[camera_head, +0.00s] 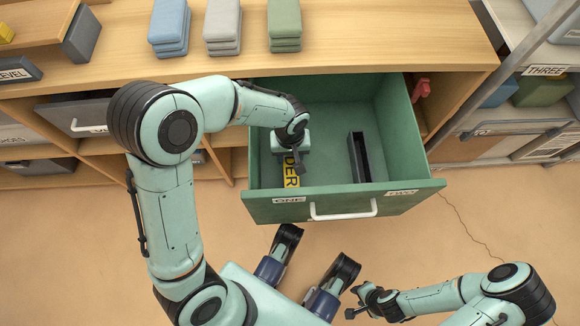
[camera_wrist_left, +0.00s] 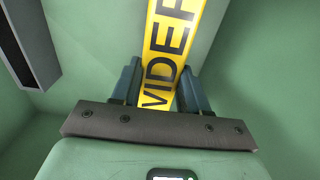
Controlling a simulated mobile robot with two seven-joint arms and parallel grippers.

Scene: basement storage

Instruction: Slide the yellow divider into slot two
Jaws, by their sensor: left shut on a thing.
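The yellow divider (camera_head: 291,180) has black lettering and is inside the open green drawer (camera_head: 343,208), at its left, behind the label ONE (camera_head: 289,200). My left gripper (camera_head: 291,160) reaches down into the drawer and is shut on the divider. In the left wrist view the divider (camera_wrist_left: 168,60) runs up between the two blue-grey fingers (camera_wrist_left: 160,95). A dark narrow slot holder (camera_head: 360,158) stands on the right of the drawer floor, behind the label TWO (camera_head: 401,193); it also shows in the left wrist view (camera_wrist_left: 27,40). The divider's lower end is hidden. My right gripper (camera_head: 354,301) is open and empty, outside the drawer.
The drawer has a white handle (camera_head: 343,212) at its front. Blue, grey and green stacks (camera_head: 222,27) stand on the wooden top (camera_head: 360,48). A red object (camera_head: 421,89) is right of the drawer. A metal shelf with bins labelled THREE (camera_head: 545,71) stands at the right.

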